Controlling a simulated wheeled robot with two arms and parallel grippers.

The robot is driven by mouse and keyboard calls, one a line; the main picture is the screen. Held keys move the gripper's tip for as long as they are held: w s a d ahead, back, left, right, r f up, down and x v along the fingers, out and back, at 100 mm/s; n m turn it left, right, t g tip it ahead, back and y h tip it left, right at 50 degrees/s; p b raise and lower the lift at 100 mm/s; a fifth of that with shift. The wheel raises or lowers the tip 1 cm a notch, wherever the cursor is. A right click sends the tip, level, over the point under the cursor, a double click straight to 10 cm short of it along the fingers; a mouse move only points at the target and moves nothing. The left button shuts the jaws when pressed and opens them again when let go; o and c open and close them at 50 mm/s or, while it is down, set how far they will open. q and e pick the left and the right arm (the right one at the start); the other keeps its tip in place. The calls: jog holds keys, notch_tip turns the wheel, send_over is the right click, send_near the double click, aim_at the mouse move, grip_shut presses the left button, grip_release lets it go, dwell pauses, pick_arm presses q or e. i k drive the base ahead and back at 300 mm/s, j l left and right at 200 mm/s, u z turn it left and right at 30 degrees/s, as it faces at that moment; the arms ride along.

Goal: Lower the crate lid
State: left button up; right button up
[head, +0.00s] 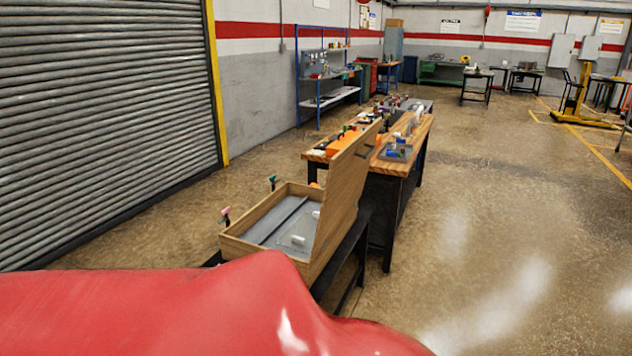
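The wooden crate (236,241) stands on a dark low stand (350,252) just beyond my red body at the bottom of the head view. Its lid (345,188) is open. It stands nearly upright along the crate's right side, leaning a little to the right. A small dark handle (364,152) shows near the lid's top edge. Inside the crate is a grey floor with a dark bar and a few small white pieces (297,240). Part of the inside is hidden by the lid. Neither gripper is in view.
A wooden workbench (394,168) with tools and orange bins stands just behind the crate. Two clamp-like handles, pink (226,212) and green (272,180), rise at the crate's left edge. A roller shutter (105,125) closes the left. Open floor (500,230) lies to the right.

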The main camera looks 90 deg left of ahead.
aim_at(348, 171)
jog(key=u, duration=2.4)
